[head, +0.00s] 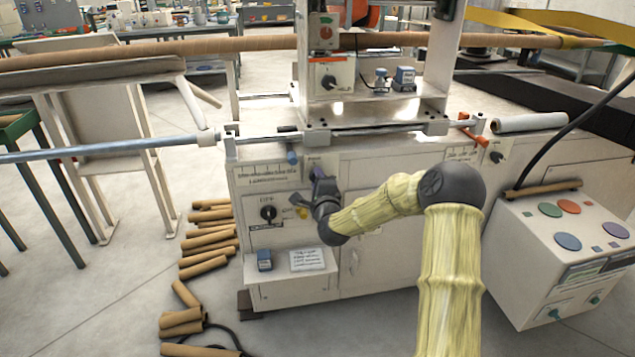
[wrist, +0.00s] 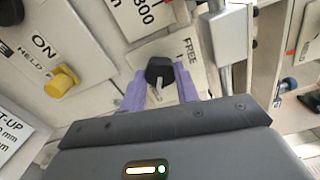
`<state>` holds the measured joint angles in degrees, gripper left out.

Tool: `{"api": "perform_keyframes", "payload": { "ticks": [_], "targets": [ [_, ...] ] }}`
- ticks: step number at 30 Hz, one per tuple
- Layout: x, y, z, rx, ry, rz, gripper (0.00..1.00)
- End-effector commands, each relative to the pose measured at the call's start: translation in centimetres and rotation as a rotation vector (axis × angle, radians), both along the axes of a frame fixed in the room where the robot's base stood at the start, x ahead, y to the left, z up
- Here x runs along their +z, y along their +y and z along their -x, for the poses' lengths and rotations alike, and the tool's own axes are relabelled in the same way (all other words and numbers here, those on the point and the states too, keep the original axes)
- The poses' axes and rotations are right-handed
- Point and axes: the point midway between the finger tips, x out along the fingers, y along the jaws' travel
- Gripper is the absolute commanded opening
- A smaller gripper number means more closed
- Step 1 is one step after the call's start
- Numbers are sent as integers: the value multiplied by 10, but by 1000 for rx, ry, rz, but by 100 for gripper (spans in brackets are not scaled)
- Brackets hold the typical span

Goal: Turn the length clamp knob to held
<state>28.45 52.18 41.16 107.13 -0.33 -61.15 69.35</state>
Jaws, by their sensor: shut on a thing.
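The black knob (wrist: 160,70) with a pale pointer sits on the white cabinet face, beside a plate reading FREE (wrist: 190,48). The rest of that plate's lettering is hidden. The knob's pointer lies toward my gripper's palm in the wrist view. My gripper (wrist: 161,78) has its purple fingers on either side of the knob and is shut on it. In the head view my gripper (head: 317,178) is at the upper front of the cabinet, and it hides the knob there.
Another black knob (head: 268,212) sits on the cabinet front. Cardboard tubes (head: 208,240) lie on the floor at left.

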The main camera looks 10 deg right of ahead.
Motion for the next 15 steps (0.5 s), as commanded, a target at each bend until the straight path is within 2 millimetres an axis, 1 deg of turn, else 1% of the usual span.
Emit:
{"api": "perform_keyframes", "payload": {
  "ticks": [6, 15],
  "targets": [
    [-2, -3, 0, -4, 5, -40, 8],
    [-3, -3, 0, -5, 5, -43, 8]
  ]
}}
